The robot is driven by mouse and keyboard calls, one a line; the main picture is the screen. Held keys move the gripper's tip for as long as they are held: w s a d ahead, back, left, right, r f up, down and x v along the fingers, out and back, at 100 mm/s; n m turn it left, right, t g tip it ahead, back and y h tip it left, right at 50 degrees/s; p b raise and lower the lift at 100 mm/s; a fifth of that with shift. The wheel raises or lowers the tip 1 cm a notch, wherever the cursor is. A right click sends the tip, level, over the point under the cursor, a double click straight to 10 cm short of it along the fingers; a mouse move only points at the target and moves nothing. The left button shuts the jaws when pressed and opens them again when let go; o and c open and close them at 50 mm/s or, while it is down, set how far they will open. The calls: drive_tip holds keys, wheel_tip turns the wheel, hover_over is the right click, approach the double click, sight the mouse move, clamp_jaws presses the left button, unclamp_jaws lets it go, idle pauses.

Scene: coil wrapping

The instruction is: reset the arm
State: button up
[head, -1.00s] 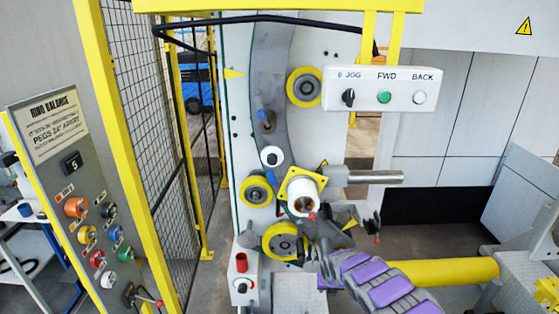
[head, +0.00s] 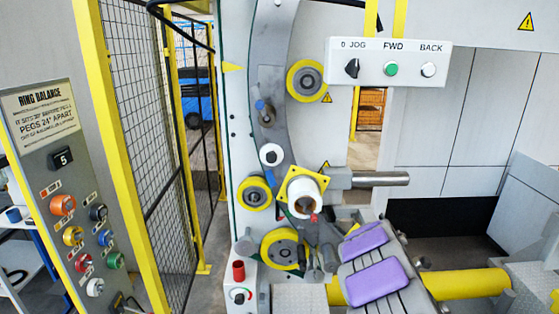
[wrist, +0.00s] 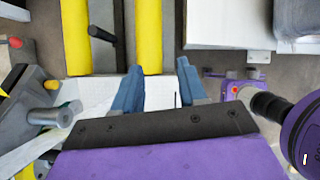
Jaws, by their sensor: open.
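My gripper (wrist: 160,88) shows in the wrist view as two blue fingers spread apart with nothing between them. A white surface and yellow bars lie beyond the fingertips. In the head view my grey arm with purple pads (head: 372,276) is folded at the lower middle, right of the machine's lower rollers. I cannot make out the gripper's fingers in the head view.
The wrapping machine (head: 270,90) has yellow rollers and a white spool (head: 303,190). A button box (head: 388,64) hangs above right. A yellow horizontal tube (head: 465,284) runs low at right. A control panel (head: 60,150) and mesh fence (head: 150,120) stand left.

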drive_tip(key=s+a+r+m+g+y+b, duration=0.1)
drive_tip(key=s+a+r+m+b, duration=0.2)
drive_tip(key=s+m, duration=0.4)
drive_tip(key=s+a+r+m+y+b, duration=0.1)
drive_tip(key=s+a+m+b, duration=0.25)
drive_tip(key=s, duration=0.55)
drive_tip(key=s+a+f+m+y+b, duration=0.1)
drive_tip(key=s+a+f+m+b, duration=0.2)
drive_tip(key=s+a, duration=0.2)
drive_tip(key=s+a+f+m+g+y+b, duration=0.1)
drive_tip(key=s+a, duration=0.4)
drive_tip(key=s, duration=0.6)
drive_tip(key=s+a+f+m+y+b, duration=0.1)
drive_tip(key=s+a+f+m+b, duration=0.3)
drive_tip(key=s, duration=0.4)
drive_tip(key=shift+s+a+f+m+g+y+b, duration=0.3)
drive_tip(key=shift+a+m+g+y+b, duration=0.1)
drive_tip(key=shift+a+m+b, duration=0.3)
drive_tip(key=shift+w+d, duration=0.1)
